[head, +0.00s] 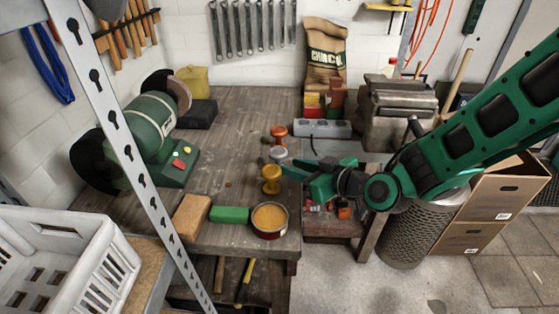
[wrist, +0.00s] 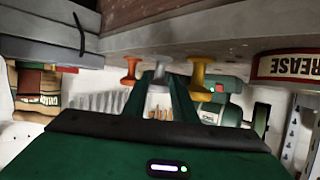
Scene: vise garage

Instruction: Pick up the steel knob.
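The steel knob (head: 277,154) stands on the workbench near its right edge, between an orange-brown knob (head: 279,134) behind it and a yellow brass knob (head: 271,178) in front. My gripper (head: 296,167) is at the bench's right edge, just right of the steel knob and pointing toward it. In the wrist view, which looks upside down, the steel knob (wrist: 160,70) shows between my two spread fingers (wrist: 160,88). The fingers are open. I cannot tell whether they reach around the knob or stop short of it.
The orange-brown knob (wrist: 130,68) and brass knob (wrist: 201,78) flank my fingers closely. A vise (head: 395,110) and grey block (head: 323,128) stand behind.

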